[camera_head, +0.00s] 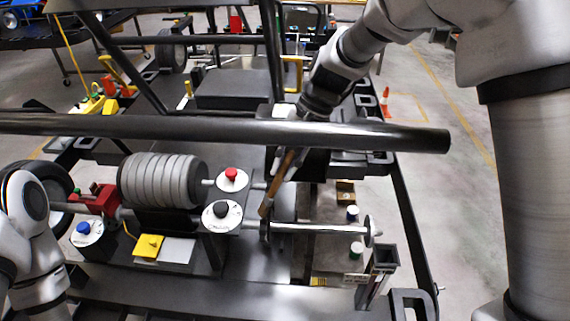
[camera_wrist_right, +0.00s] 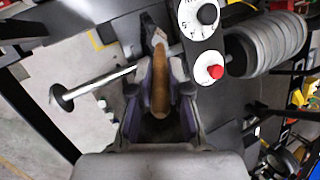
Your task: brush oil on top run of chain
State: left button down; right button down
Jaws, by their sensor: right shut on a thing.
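My right gripper (camera_head: 290,150) is shut on a brush (camera_head: 276,183) with a brown wooden handle. The brush slants down to the left, its tip close to the left end of a silver shaft (camera_head: 325,228). In the right wrist view the brush (camera_wrist_right: 160,82) lies between the fingers of the gripper (camera_wrist_right: 159,92), with its tip pointing away from the palm. I cannot tell whether the tip touches anything. The chain cannot be made out in either view. My left arm shows at the lower left in the head view, but its gripper is out of frame.
A dark bar (camera_head: 220,129) crosses in front of the right gripper. Left of the brush are a grey ribbed cylinder (camera_head: 160,181), a red-knob dial (camera_head: 231,180) and a black-knob dial (camera_head: 222,215). A disc (camera_head: 373,231) ends the shaft. Open floor (camera_head: 455,190) lies right.

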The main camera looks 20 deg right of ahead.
jog(key=shift+f, duration=0.55)
dwell(0.6)
